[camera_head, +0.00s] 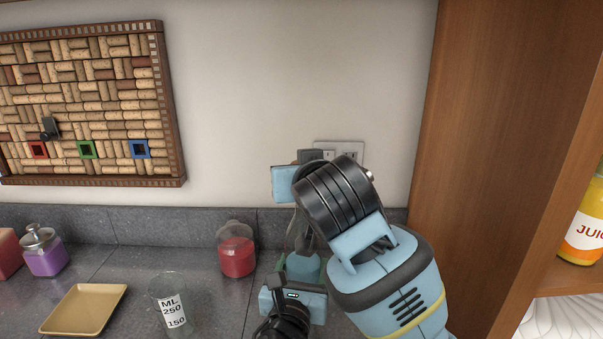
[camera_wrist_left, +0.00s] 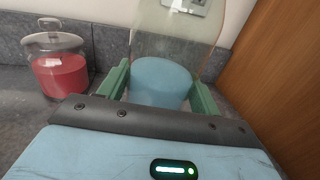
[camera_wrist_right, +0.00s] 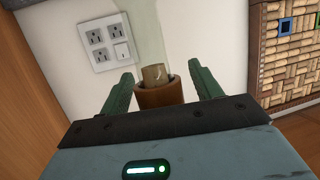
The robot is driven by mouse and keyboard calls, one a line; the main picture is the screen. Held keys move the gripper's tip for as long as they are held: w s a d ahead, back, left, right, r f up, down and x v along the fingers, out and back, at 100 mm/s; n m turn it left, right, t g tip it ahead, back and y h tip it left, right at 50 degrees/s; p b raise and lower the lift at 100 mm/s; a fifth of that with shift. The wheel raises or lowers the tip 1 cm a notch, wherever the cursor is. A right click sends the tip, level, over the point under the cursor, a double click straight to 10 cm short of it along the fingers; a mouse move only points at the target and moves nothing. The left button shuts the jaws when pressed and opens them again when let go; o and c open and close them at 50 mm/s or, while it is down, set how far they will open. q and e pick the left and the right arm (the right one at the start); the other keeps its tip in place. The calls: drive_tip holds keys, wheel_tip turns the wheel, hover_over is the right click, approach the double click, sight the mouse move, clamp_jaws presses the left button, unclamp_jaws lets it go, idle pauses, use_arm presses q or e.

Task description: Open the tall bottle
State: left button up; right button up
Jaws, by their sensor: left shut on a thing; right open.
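The tall bottle (camera_head: 302,240) is clear glass with blue liquid in its lower part, and stands upright on the counter near the back wall. My arms hide much of it in the head view. My left gripper (camera_wrist_left: 160,76) is shut on its lower body, with green fingers on both sides of the blue part (camera_wrist_left: 160,82). My right gripper (camera_wrist_right: 163,82) is open at the bottle's top. Its fingers stand on either side of the brown stopper (camera_wrist_right: 160,93), with gaps visible. The stopper's tan cork (camera_wrist_right: 155,73) sits in the glass neck.
A red jar (camera_head: 236,262) stands left of the bottle. A measuring glass (camera_head: 172,308), a tan tray (camera_head: 72,320) and a purple jar (camera_head: 45,262) are further left. A wall outlet (camera_head: 352,148) is behind, and a wooden cabinet side (camera_head: 480,150) closes off the right.

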use_arm(q)
drive_tip(key=shift+f, duration=0.1)
use_arm(e)
drive_tip(key=c, duration=1.2)
drive_tip(key=shift+o, duration=0.2)
drive_tip(key=shift+r, duration=0.45)
drive_tip(key=shift+r, duration=0.65)
drive_tip(key=shift+r, duration=2)
use_arm(q)
drive_tip(key=o, duration=1.5)
drive_tip(key=shift+c, duration=0.2)
